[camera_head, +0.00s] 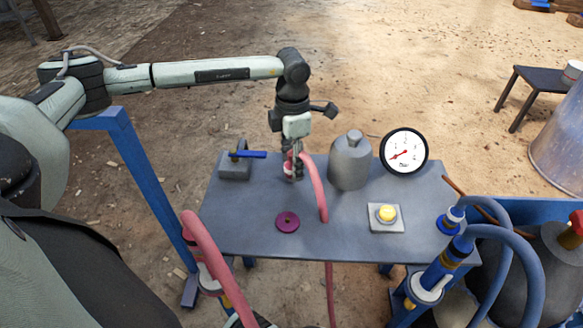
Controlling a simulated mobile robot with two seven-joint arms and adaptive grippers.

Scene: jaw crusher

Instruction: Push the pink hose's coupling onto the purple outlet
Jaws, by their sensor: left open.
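The purple outlet (287,221) is a round disc with a dark centre, set on the blue-grey tabletop. The pink hose (318,190) arches up from the table to its right and curves left toward my left gripper. Its coupling (289,167), with pale and pink-red parts, is at my left gripper's fingertips, partly hidden by them. My left gripper (295,173) points down, is open, and is above and behind the outlet in the picture. The coupling is apart from the outlet. I cannot tell whether the fingers touch the coupling. My right gripper is out of view.
On the blue-grey table (350,240) stand a valve with a blue lever (250,154), a grey bottle-shaped vessel (350,160), a dial gauge (404,151) and a yellow button (387,213). Blue hoses (528,265) crowd the right front. A thicker pink hose (212,255) rises at left front.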

